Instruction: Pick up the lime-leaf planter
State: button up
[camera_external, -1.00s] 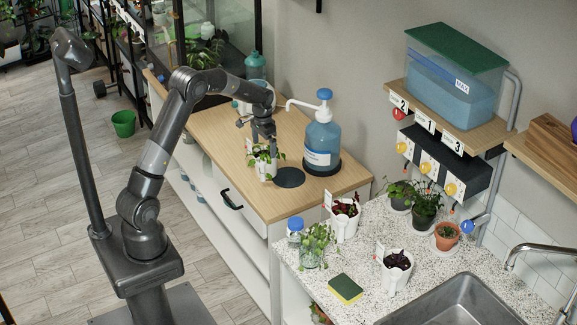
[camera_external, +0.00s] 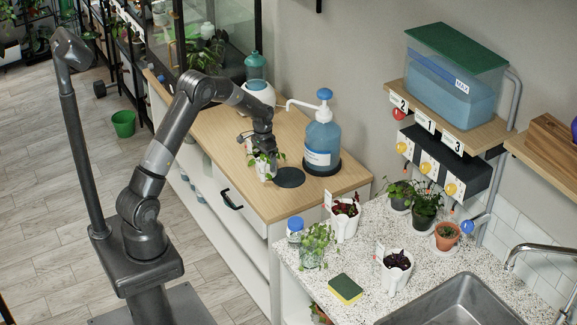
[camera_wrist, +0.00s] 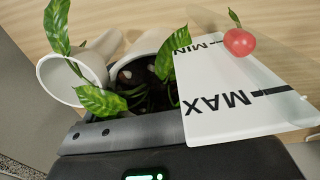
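The planter at my gripper, a white pot (camera_external: 265,172) with green leaves, stands on the wooden cabinet top, left of a dark round pad. In the wrist view its white pot (camera_wrist: 150,52) has dark soil, pale-marked green leaves, a white side spout (camera_wrist: 72,78) and a MIN/MAX card (camera_wrist: 225,95) with a red ball. My gripper (camera_external: 263,150) points down right at the planter's top, among the leaves. Its fingertips are hidden by the leaves and pot, so I cannot tell whether it grips. A light-green leafy plant (camera_external: 315,240) also stands on the speckled counter.
A blue pump bottle (camera_external: 322,145) stands close right of the planter, on a dark base. The dark pad (camera_external: 289,178) is bare. A white device with a teal-topped bottle (camera_external: 257,68) is behind. Several pots, a sponge (camera_external: 346,288) and a sink (camera_external: 460,303) are on the counter.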

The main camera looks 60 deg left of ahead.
jog(key=c, duration=0.8)
jog(key=shift+r, duration=0.1)
jog(key=shift+c, duration=0.2)
